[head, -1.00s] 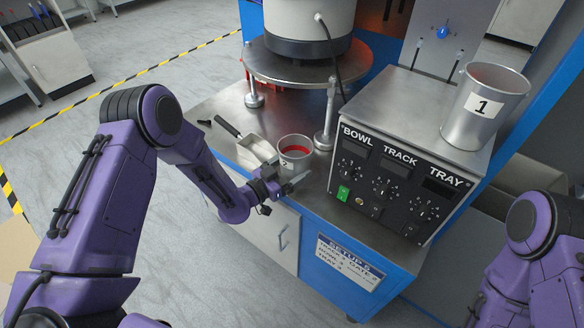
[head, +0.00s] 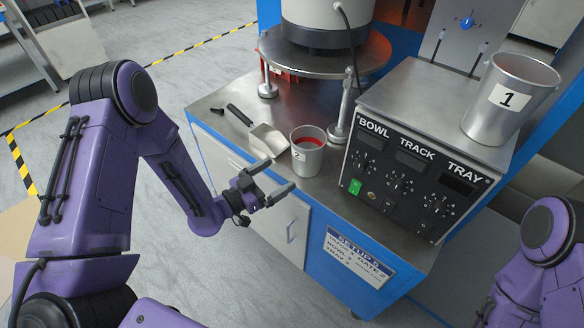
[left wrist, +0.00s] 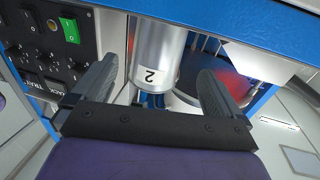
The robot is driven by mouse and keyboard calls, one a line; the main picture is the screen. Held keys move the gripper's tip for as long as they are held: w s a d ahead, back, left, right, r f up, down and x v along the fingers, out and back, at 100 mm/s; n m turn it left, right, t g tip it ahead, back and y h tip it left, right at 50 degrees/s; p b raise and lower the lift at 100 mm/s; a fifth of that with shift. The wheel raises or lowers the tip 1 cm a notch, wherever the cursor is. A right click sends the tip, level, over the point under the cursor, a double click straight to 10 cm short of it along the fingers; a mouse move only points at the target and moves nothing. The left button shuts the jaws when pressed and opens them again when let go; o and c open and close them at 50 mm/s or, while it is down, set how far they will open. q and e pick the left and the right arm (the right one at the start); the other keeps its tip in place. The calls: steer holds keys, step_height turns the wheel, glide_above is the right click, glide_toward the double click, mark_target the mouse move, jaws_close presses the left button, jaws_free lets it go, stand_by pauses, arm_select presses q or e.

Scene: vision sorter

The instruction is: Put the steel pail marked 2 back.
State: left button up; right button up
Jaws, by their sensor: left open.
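The steel pail marked 2 (head: 307,160) stands upright on the steel bench top (head: 215,104), with something red inside. It also shows in the left wrist view (left wrist: 158,55), between the two fingers but beyond their tips. My left gripper (head: 280,178) is open and empty, in front of the pail and a little to its left, apart from it. In the left wrist view, its fingers (left wrist: 155,85) are spread wide. My right gripper is out of view; only part of the right arm shows at the lower right.
A metal scoop (head: 268,140) lies left of the pail. The control box (head: 415,165) stands close on its right, with the pail marked 1 (head: 508,100) on top. A round plate (head: 325,55) on posts stands behind. Open floor lies left.

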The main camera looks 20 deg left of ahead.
arm_select(q)
steer(key=s+a+f+n+g+y, duration=0.2)
steer(key=s+f+n+g+y, duration=0.4)
steer(key=s+f, duration=0.55)
steer(key=s+a+f+n+g+y, duration=0.3)
steer(key=s+f, duration=0.1)
steer(key=s, duration=0.4)
steer(key=s+a+f+n+g+y, duration=0.2)
steer(key=s+f+n+g+y, duration=0.1)
steer(key=s, duration=0.5)
steer(key=shift+s+a+f+n+y, duration=0.3)
steer(key=shift+a+f+n, duration=0.1)
steer(key=shift+f, duration=0.35)
